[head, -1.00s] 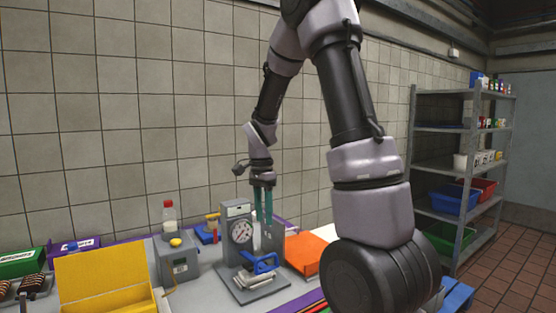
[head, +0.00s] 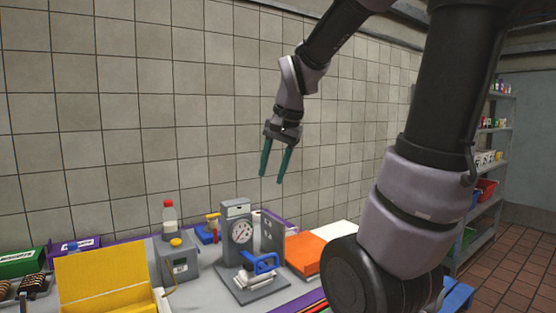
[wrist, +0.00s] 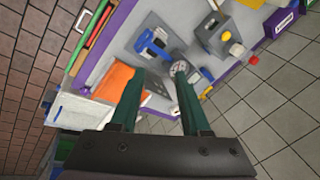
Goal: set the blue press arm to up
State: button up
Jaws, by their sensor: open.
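The grey press (head: 238,240) with a round dial stands on the worktop by the tiled wall. Its blue press arm (head: 262,263) sits low at the front, just above a pale stack (head: 254,279) on the press base; whether it touches the stack I cannot tell. In the wrist view the blue arm (wrist: 150,42) shows beyond my fingertips, near the dial (wrist: 180,67). My gripper (head: 271,179) is open and empty, fingers pointing down, well above the press and apart from it. Its two green fingers (wrist: 160,80) also frame the wrist view.
A grey box with a yellow knob (head: 175,242) and a red-capped bottle (head: 169,218) stand left of the press. A yellow bin (head: 100,283) is further left. An orange block (head: 305,253) lies close on the right. A grey upright plate (head: 271,234) stands behind the press arm.

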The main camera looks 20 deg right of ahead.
jog(key=shift+s+a+r+n+t, duration=0.1)
jog(key=shift+s+r+n+t, duration=0.45)
jog(key=shift+s+r, duration=0.4)
jog(key=shift+s+a+r+n+t, duration=0.1)
jog(key=shift+s+r+n+t, duration=0.25)
jog(key=shift+s+r+n, duration=0.6)
jog(key=shift+s+f+m, duration=0.2)
jog(key=shift+f+m, duration=0.05)
jog(key=shift+m, duration=0.05)
jog(key=shift+c, duration=0.4)
